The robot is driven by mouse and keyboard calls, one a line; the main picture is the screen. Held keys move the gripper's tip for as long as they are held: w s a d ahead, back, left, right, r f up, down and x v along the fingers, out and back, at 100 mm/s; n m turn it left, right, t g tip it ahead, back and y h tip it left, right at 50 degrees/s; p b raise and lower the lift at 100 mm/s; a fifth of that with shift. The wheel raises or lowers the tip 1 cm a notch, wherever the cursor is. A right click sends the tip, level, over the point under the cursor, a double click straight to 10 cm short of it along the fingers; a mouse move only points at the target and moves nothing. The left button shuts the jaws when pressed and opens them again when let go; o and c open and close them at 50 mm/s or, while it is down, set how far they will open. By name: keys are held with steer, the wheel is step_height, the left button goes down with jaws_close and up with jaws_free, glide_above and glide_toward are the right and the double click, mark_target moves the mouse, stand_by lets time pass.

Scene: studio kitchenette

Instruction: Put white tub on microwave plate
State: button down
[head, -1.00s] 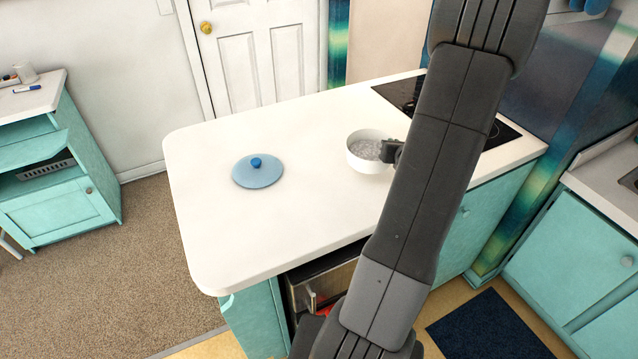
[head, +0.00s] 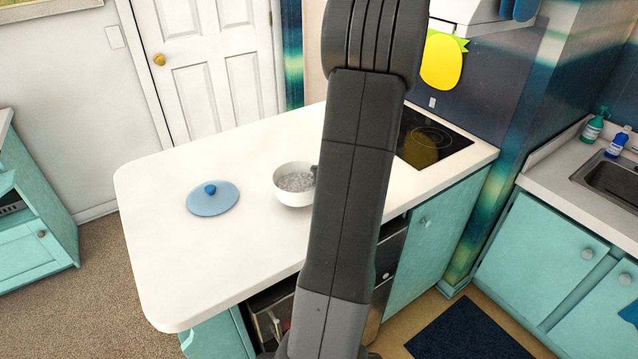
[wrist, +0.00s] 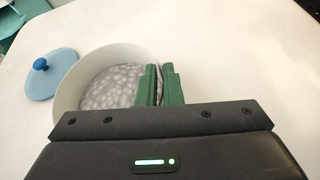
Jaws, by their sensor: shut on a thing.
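The white tub (head: 291,199) is a round, open bowl with grey speckled contents, over the middle of the white counter to the right of a blue lid. It also shows in the wrist view (wrist: 75,72). My gripper (wrist: 160,72) is shut on the tub's right side wall, with its green fingers at the rim. In the head view my gripper (head: 315,172) is mostly hidden behind my arm. I cannot tell whether the tub touches the counter. No microwave plate is in plain view; a box-like appliance (head: 268,322) under the counter is partly hidden by my arm.
The blue lid (head: 212,199) with a knob lies on the white counter (head: 190,275), left of the tub. A black cooktop (head: 432,140) is at the counter's right end. A sink (head: 612,178) stands far right, and a dark mat (head: 470,330) lies on the floor.

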steer(key=shift+f, duration=1.85)
steer(key=shift+f+b, duration=0.2)
steer(key=shift+b, duration=0.1)
steer(key=c, duration=1.6)
jaws_free()
steer(key=shift+r, duration=0.1)
